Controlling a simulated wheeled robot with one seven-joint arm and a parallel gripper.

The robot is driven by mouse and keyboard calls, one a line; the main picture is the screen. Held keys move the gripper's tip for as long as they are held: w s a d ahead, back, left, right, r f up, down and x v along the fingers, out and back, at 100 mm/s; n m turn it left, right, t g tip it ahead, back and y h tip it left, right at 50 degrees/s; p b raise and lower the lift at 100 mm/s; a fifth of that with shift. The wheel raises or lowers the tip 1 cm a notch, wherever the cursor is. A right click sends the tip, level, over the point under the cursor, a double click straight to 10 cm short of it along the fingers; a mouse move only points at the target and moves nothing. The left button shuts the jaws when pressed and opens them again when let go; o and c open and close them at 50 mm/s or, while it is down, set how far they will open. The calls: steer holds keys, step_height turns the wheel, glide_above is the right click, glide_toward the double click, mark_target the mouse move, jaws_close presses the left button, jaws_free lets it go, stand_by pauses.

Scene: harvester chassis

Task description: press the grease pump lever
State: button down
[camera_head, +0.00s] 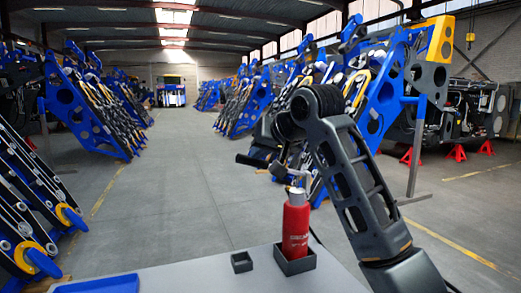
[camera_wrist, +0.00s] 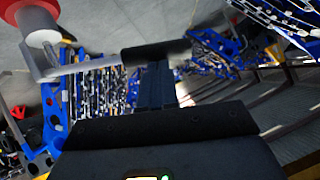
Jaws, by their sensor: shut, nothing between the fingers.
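The grease pump is a red bottle (camera_head: 296,228) with a silver top, upright in a black square holder (camera_head: 295,263) on the table. Its lever (camera_head: 250,161) is a pale rod with a black grip, reaching out to the left from the top. In the wrist view the lever's black grip (camera_wrist: 155,53) lies across the front of my gripper (camera_wrist: 154,68), and the silver rod runs left to the pump's top (camera_wrist: 43,38). My gripper is shut and empty, with its fingertips close to the grip. I cannot tell whether they touch.
The grey table (camera_head: 200,270) also bears a small black box (camera_head: 242,262) and a blue tray (camera_head: 97,285). Blue harvester frames (camera_head: 90,110) stand along both sides of the hall. The floor (camera_head: 180,170) between them is clear.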

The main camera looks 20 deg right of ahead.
step_height(320, 180, down, 9)
steer(key=a+n+h+p, duration=0.2)
steer(key=n+h, duration=0.1)
steer(key=h, duration=0.1)
steer(key=shift+a+f, duration=0.15)
steer(key=shift+a, duration=0.1)
stand_by(0.4)
steer(key=w+r+p+v, duration=0.1)
steer(key=r+p+v, duration=0.1)
steer(key=v, duration=1.1)
steer(key=shift+w+r+p, duration=0.25)
steer(key=shift+w+p, duration=0.15)
steer(key=shift+p, duration=0.15)
steer(key=shift+a, duration=0.1)
